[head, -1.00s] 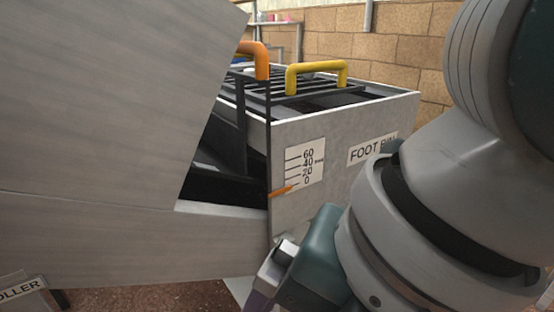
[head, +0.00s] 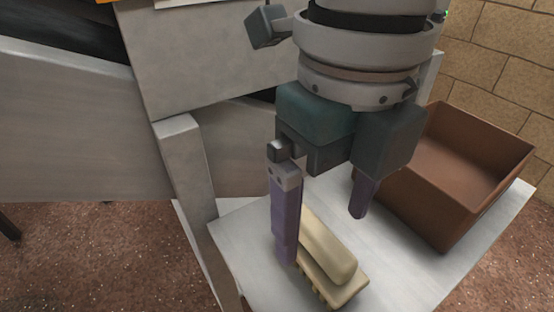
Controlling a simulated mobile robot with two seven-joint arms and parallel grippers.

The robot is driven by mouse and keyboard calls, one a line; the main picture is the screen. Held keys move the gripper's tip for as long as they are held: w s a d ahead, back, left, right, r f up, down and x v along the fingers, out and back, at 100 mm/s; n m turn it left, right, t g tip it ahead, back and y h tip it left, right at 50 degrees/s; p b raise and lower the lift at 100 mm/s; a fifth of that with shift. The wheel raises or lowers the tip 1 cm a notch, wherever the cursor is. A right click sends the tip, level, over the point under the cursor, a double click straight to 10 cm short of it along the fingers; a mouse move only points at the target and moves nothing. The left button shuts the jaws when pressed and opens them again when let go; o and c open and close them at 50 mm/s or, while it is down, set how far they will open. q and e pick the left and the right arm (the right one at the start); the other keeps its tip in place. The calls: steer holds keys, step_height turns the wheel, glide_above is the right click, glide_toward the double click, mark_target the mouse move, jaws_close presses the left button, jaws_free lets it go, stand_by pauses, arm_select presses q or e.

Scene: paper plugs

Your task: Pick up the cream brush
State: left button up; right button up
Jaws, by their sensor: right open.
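The cream brush (head: 328,250) lies on a pale shelf (head: 395,278) in the lower middle of the head view. Its bristles show along its lower left edge. My right gripper (head: 324,236) points down over it with its purple fingers apart and empty. The left finger overlaps the far left end of the brush in the picture; I cannot tell whether it touches. The right finger is to the right of the brush, above the shelf. Part of the brush is hidden behind the left finger. My left gripper is not in view.
A brown open box (head: 455,185) stands on the shelf just right of my right gripper. A grey leg (head: 188,165) and the large grey machine body (head: 70,125) are on the left. The shelf is bare in front of the box. A block wall is behind.

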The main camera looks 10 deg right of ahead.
mark_target(321, 233)
steer(key=f+b, duration=0.1)
steer(key=f, duration=0.2)
steer(key=f+b, duration=0.1)
steer(key=f, duration=0.2)
steer(key=shift+w+b, duration=0.2)
steer(key=shift+b, duration=0.15)
steer(key=shift+r, duration=0.15)
steer(key=c, duration=0.3)
jaws_close()
